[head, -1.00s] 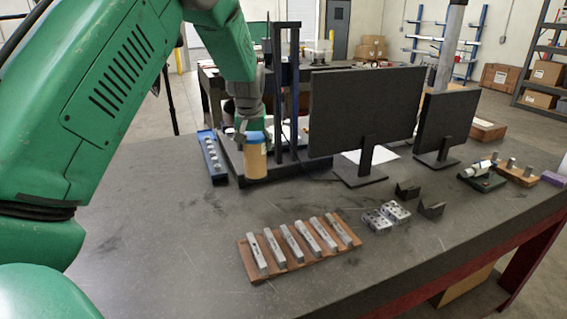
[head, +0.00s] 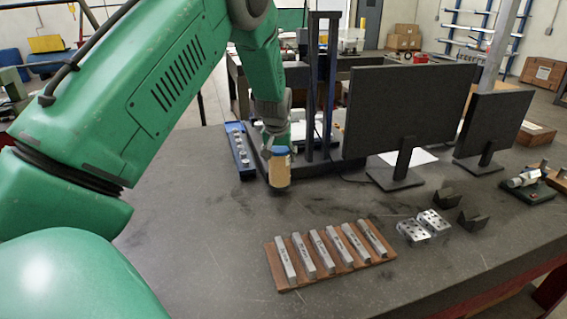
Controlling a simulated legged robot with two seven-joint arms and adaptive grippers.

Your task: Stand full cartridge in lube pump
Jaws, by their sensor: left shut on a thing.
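A cartridge (head: 279,171), amber with a blue top, hangs from my left gripper (head: 274,140) in the head view. The gripper is shut on it near the blue top; the fingers are partly hidden. The cartridge is close to upright, in front of a dark frame with two tall posts (head: 321,85) and a dark base. I cannot tell whether its lower end touches anything. I cannot make out for sure which thing is the lube pump. My right gripper is not in view.
A blue rail (head: 240,151) with several round pieces lies left of the frame. Two monitors (head: 405,112) stand to the right. A wooden board (head: 285,276) with several metal bars lies in front, beside metal blocks (head: 413,232). The left front of the table (head: 190,225) is clear.

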